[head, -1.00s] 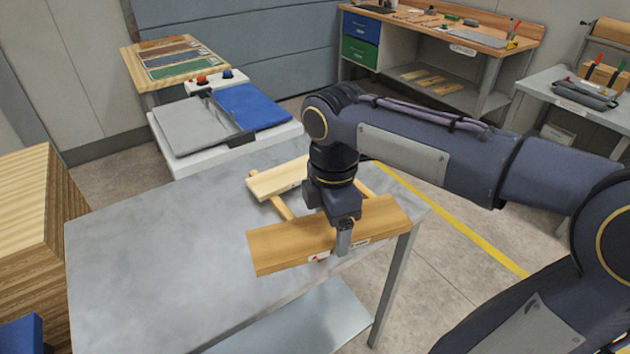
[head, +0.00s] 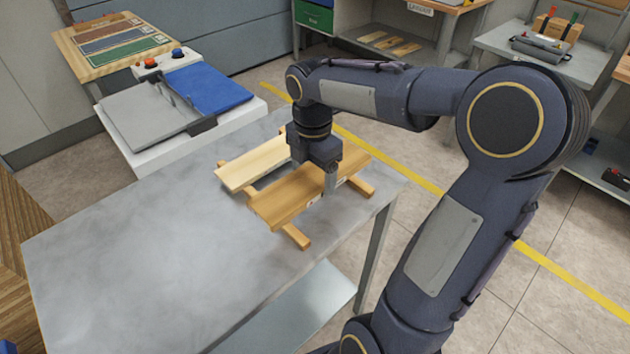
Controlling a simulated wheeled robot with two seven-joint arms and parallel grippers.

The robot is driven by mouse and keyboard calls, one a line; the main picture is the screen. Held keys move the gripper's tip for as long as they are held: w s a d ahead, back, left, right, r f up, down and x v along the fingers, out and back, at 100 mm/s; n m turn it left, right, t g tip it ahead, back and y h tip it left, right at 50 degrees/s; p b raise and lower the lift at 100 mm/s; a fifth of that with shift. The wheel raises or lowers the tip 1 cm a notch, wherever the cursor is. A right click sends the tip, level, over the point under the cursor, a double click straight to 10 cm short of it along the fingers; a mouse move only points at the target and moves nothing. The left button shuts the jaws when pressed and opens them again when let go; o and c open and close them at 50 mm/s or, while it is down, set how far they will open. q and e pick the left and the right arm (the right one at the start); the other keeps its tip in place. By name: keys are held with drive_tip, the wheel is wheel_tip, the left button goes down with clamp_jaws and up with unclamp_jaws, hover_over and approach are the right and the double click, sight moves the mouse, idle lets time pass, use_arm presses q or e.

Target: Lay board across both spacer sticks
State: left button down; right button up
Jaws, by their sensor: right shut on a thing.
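The brown board (head: 285,204) is in the head view near the right side of the metal table. My right gripper (head: 330,190) is shut on the board's near edge, right of its middle. The board lies crosswise over two spacer sticks; the left stick (head: 296,237) shows its near end below the board, and the right stick (head: 361,188) shows its near end at the board's right. I cannot tell whether the board touches the sticks. A paler board (head: 252,166) lies behind it across the sticks, partly hidden by my gripper. My left gripper is not in view.
The metal table (head: 130,260) is bare on its left and front. A white machine with a grey plate (head: 150,115) and a blue plate (head: 217,90) stands behind it. A wooden stand with coloured panels (head: 115,38) is farther back. Benches stand at the back right.

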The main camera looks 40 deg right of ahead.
sight(315, 184)
drive_tip(key=shift+w+d+f, duration=0.3)
drive_tip(key=shift+d+f, duration=0.05)
drive_tip(key=shift+f, duration=0.25)
drive_tip(key=shift+w+d+f, duration=0.3)
drive_tip(key=shift+d+f, duration=0.05)
drive_tip(key=shift+f, duration=0.2)
drive_tip(key=shift+w+d+f, duration=0.1)
drive_tip(key=shift+f, duration=0.85)
drive_tip(key=shift+w+d+f, duration=0.1)
drive_tip(key=shift+f, duration=0.8)
drive_tip(key=shift+f, duration=0.15)
drive_tip(key=o, duration=1.2)
